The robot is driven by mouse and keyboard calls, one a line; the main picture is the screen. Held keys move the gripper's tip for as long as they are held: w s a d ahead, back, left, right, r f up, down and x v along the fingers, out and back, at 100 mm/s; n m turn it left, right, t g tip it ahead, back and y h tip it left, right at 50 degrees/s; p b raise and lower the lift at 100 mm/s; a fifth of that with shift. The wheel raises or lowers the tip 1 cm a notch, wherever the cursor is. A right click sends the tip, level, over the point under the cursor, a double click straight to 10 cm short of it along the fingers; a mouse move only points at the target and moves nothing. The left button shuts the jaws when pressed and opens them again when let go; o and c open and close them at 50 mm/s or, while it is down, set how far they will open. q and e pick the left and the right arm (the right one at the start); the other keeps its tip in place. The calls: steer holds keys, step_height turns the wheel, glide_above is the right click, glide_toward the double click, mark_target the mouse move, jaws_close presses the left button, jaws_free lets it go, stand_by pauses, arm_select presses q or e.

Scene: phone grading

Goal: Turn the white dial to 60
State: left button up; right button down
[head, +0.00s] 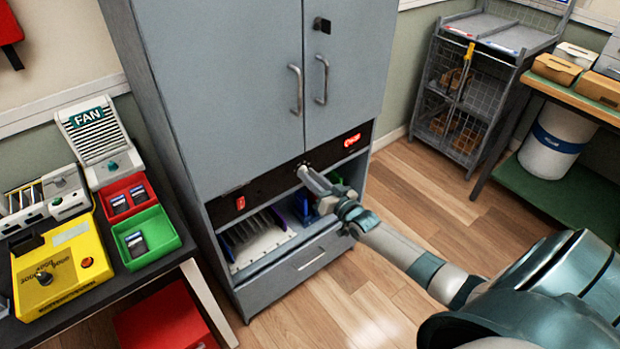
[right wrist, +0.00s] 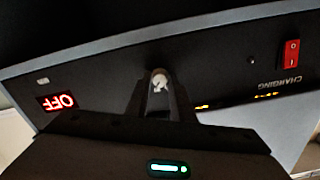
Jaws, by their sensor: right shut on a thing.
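The white dial (right wrist: 160,82) sits on the black panel of the grey cabinet, seen between my fingers in the right wrist view. My right gripper (head: 303,170) reaches the panel from the right in the head view; it also shows in the right wrist view (right wrist: 158,88). It is shut on the dial, and its fingers hide most of it. The dial's markings and setting cannot be read. A red lit display (right wrist: 57,102) on the panel reads OFF, upside down in the wrist view. My left gripper is not in view.
A red switch (head: 240,203) sits on the panel's left; the CHARGING label shows beside it in the wrist view. Below is an open bay (head: 262,240) with slots. A table at left holds a yellow box (head: 62,262) and red and green trays.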

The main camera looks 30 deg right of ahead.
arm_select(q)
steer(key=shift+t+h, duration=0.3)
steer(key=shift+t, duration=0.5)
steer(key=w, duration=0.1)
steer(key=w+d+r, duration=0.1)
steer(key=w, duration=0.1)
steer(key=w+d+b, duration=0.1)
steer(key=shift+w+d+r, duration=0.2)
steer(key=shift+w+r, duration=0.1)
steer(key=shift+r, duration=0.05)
arm_select(e)
steer(key=m, duration=0.5)
steer(key=shift+f, duration=0.1)
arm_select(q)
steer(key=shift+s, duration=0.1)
arm_select(e)
steer(key=c, duration=1.5)
jaws_free()
steer(key=shift+c, duration=0.2)
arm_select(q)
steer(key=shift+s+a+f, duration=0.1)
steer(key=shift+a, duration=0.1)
arm_select(e)
steer(key=shift+s, duration=0.2)
